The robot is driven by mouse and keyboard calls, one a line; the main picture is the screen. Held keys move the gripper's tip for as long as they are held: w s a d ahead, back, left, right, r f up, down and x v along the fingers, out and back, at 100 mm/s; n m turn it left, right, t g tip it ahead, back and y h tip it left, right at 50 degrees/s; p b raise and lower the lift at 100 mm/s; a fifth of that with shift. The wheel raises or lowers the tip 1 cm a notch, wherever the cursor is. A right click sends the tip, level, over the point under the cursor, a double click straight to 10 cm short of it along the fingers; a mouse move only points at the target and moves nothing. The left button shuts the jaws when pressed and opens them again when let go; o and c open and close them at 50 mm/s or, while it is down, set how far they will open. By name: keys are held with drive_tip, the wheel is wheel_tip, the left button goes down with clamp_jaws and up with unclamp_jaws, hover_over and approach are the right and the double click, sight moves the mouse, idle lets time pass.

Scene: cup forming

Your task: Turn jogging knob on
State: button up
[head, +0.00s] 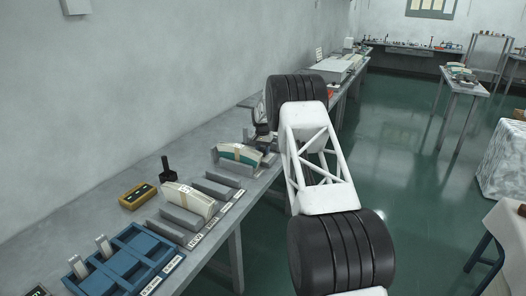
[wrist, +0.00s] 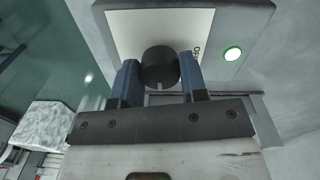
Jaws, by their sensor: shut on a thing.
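In the wrist view a round black knob (wrist: 160,73) sits on a pale plate (wrist: 124,26) on a grey box face. My gripper (wrist: 159,62) has its two blue fingers on either side of the knob and is shut on it. A small notch shows at the knob's near edge. The lettering on the plate is partly cut off and only a few letters show, so I cannot read the knob's setting. In the head view my arm covers the area around the knob, and I cannot make the knob out there.
A lit green round light (wrist: 232,54) is right of the knob. In the head view a long grey bench (head: 75,228) runs along the wall with blue trays (head: 130,262), a yellow box (head: 138,196) and stacks of pale pieces (head: 190,198).

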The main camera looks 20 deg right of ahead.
sight(263, 150)
idle(0.4)
drive_tip(key=o, duration=0.9)
drive_tip(key=shift+r, duration=0.15)
drive_tip(key=shift+r, duration=3.8)
drive_tip(key=shift+a, duration=0.1)
